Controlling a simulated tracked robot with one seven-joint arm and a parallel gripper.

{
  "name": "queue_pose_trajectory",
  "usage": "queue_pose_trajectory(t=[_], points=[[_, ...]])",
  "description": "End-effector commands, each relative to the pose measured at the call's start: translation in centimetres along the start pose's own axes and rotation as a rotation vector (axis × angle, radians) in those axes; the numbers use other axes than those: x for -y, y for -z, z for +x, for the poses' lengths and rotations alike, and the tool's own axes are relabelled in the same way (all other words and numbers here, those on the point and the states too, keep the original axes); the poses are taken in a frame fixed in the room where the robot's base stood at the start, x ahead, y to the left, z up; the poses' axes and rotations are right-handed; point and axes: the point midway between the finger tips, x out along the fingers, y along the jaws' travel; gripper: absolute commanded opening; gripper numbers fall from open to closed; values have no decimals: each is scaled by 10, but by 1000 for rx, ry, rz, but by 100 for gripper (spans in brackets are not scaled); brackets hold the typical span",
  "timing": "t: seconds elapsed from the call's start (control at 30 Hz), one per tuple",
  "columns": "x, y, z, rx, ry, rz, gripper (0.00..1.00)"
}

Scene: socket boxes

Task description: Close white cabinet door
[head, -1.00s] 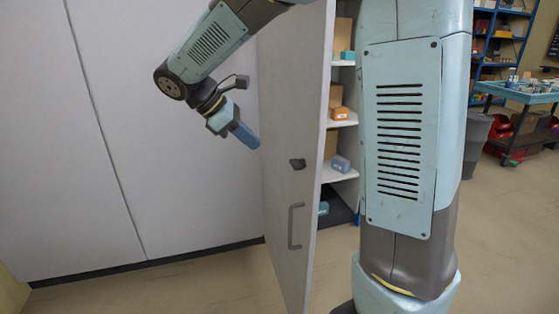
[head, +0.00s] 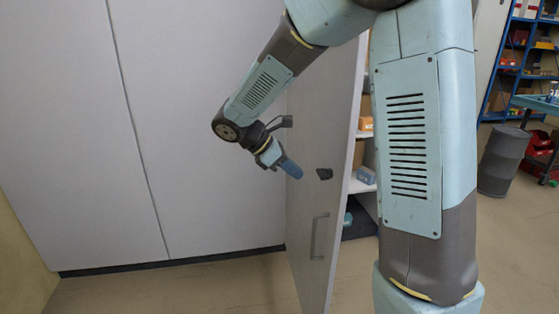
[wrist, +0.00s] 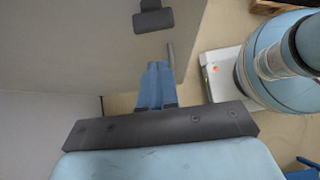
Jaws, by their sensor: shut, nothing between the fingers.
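My gripper (head: 293,170) has shut blue fingers, empty, on the left side of the door near the latch. I cannot tell whether the fingertips touch the door. My arm hides part of the cabinet interior.
Cabinet shelves (head: 362,190) hold small boxes behind the door. Closed pale panels (head: 200,150) stand to the left. A grey bin (head: 503,160), a blue cart (head: 538,103) and a blue rack (head: 500,85) are at the right. Floor is clear at the front left.

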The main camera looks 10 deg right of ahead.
Motion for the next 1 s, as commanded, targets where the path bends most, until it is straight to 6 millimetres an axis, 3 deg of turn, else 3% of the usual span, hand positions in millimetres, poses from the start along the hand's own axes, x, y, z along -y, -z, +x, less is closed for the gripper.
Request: queue_pose_trajectory(t=[0.3,0.73,1.0], points=[[0,-26,25,-1,0,2,0],[0,-25,25,-1,-1,-1,0],[3,-38,37,0,-28,-26,0]])
